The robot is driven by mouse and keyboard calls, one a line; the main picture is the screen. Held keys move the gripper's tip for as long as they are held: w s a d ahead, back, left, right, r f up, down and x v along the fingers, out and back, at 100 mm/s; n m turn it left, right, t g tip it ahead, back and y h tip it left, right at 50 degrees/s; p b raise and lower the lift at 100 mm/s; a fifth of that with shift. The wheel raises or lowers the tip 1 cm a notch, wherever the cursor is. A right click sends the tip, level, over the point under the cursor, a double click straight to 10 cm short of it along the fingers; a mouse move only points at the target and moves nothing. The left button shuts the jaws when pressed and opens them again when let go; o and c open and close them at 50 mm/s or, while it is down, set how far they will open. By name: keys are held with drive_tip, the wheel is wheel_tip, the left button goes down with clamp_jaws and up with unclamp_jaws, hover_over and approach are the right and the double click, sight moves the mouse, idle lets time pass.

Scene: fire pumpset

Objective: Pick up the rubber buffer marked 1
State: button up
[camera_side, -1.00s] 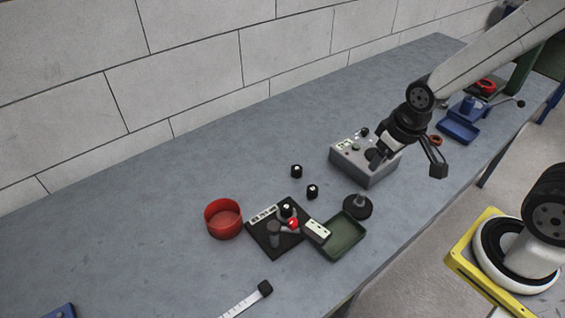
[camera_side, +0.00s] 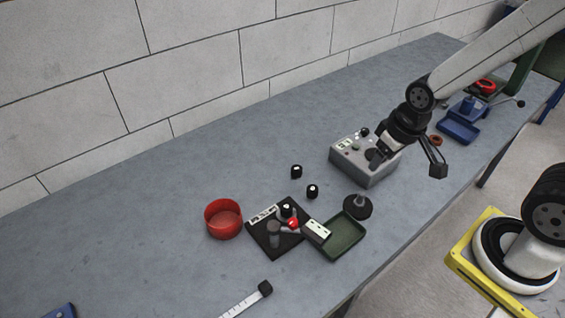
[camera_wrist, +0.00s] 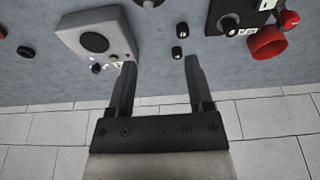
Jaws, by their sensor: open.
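Two small black cylinders with pale tops, which look like the rubber buffers, stand on the bench: one farther back (camera_side: 296,171) and one nearer (camera_side: 312,191). They also show in the wrist view, one higher (camera_wrist: 182,29) and one lower (camera_wrist: 177,52). A third similar black piece (camera_side: 287,210) is at the black plate (camera_side: 262,240). I cannot read which one is marked 1. My gripper (camera_side: 408,166) is open and empty, above and right of the buffers, near the grey box.
A grey control box (camera_side: 362,170) stands below my gripper. A black disc with a knob (camera_side: 358,208), a green tray (camera_side: 345,238) and a red bowl (camera_side: 223,220) surround the plate. A blue item (camera_side: 458,130) sits farther right. The bench at the back left is clear.

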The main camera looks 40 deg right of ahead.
drive_tip(key=shift+o, duration=1.3)
drive_tip(key=w+a+f+m+g+y, duration=0.1)
drive_tip(key=w+a+f+m+y, duration=0.1)
drive_tip(key=w+f+m+y, duration=0.2)
drive_tip(key=w+a+f+m+g+y, duration=0.2)
drive_tip(key=w+a+f+m+y, duration=0.1)
drive_tip(key=f+m, duration=0.3)
drive_tip(key=w+a+f+m+g+y, duration=0.1)
drive_tip(key=w+a+f+m+y, duration=0.1)
drive_tip(key=w+f+m+y, duration=0.2)
drive_tip(key=shift+w+a+f+m+y, duration=0.1)
drive_tip(key=shift+w+f+m+y, duration=0.1)
drive_tip(key=shift+w+m+y, duration=0.3)
drive_tip(key=shift+w+a+f+m+y, duration=0.1)
drive_tip(key=shift+w+f+m+y, duration=0.15)
drive_tip(key=shift+m, duration=0.35)
drive_tip(key=shift+w+f+m+y, duration=0.35)
drive_tip(key=shift+w+m+y, duration=0.05)
drive_tip(key=shift+w+y, duration=0.15)
drive_tip(key=shift+a, duration=0.1)
